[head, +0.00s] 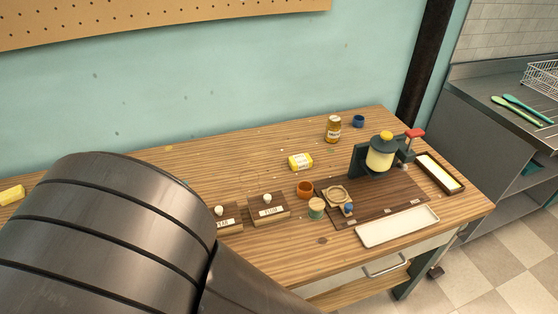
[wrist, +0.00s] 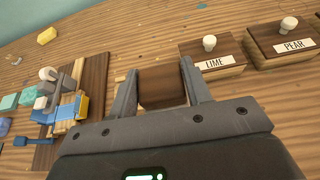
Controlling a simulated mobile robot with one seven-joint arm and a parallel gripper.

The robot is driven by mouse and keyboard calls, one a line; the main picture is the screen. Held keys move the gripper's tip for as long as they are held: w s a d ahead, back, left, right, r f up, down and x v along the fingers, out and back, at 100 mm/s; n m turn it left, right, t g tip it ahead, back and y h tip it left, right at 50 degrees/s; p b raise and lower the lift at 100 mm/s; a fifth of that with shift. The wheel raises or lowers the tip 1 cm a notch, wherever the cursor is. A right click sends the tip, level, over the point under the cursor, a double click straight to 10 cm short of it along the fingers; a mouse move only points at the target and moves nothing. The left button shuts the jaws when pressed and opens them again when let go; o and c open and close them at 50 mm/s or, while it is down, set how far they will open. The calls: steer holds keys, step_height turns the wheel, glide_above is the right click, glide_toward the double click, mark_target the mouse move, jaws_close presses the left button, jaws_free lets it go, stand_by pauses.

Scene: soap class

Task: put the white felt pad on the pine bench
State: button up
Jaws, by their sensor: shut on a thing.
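In the wrist view my gripper (wrist: 158,75) is shut on a dark brown block-like thing (wrist: 162,87) with a lighter lower part. I cannot tell what it is. In the head view my arm hides my gripper and the left middle of the pine bench (head: 270,245). The bench's bare top also shows in the wrist view (wrist: 112,52). I cannot make out a white felt pad for certain. A shallow white tray (head: 367,241) lies at the bench's front right, and a dark-framed tray (head: 456,187) with a pale inside lies at the right end.
Knobbed boxes labelled LIME (wrist: 218,64) and PEAR (wrist: 295,44) stand right of my gripper. A blue and grey device (wrist: 66,110) stands at left. In the head view, a press (head: 381,158), jar (head: 333,128) and yellow block (head: 300,161) occupy the right half. Bare wood lies behind the boxes.

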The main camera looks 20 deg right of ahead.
steer(key=w+d+m+h, duration=0.1)
steer(key=w+d, duration=0.1)
steer(key=w, duration=0.1)
steer(key=w+d+m+h, duration=0.1)
steer(key=w+d, duration=0.1)
steer(key=w, duration=0.1)
steer(key=w+d+m+h, duration=0.1)
steer(key=w+d, duration=0.1)
steer(key=w, duration=0.2)
steer(key=shift+d+r+g+h, duration=0.15)
steer(key=shift+d+g+h, duration=0.15)
steer(key=w+d+m+g+h, duration=0.25)
steer(key=w+d, duration=0.55)
steer(key=d, duration=0.5)
steer(key=w+d+m+g+h, duration=0.2)
steer(key=w+d+m+h, duration=0.2)
steer(key=w+d, duration=0.65)
steer(key=m+g+h, duration=0.3)
steer(key=m+g, duration=0.5)
steer(key=g, duration=0.1)
glide_above(346, 158)
steer(key=f, duration=0.2)
steer(key=shift+t, duration=0.25)
step_height(346, 158, down, 4)
steer(key=shift+f, duration=0.15)
steer(key=shift+w+f, duration=0.1)
steer(key=shift+f, duration=2.25)
steer(key=shift+f, duration=0.1)
